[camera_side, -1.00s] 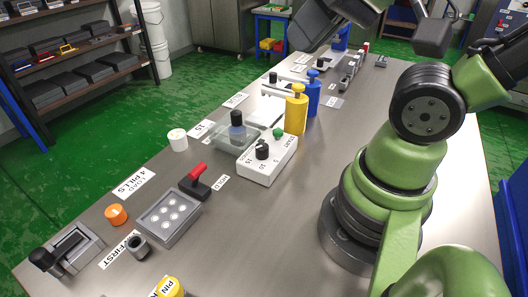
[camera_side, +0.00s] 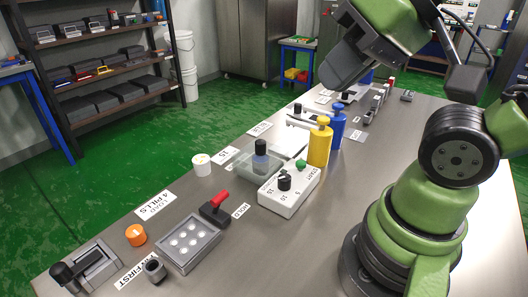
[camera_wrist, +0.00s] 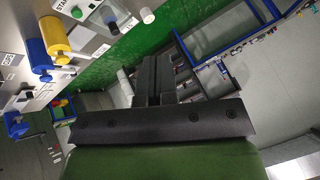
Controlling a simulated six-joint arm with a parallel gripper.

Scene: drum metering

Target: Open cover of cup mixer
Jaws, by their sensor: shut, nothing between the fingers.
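The cup mixer is not clearly identifiable. I cannot tell whether a cover is on any of these. My gripper shows in the wrist view (camera_wrist: 157,62) as dark fingers closed together and empty. In the side view its dark body is high over the far part of the bench, apart from the objects; its fingertips are not clear there.
A yellow pump bottle (camera_side: 319,145) and a blue one (camera_side: 337,128) stand behind the control box. A white cup (camera_side: 202,166), a red-handled lever (camera_side: 217,205), a pill tray (camera_side: 187,243) and an orange cap (camera_side: 136,235) are nearer. Bare bench lies right of the control box.

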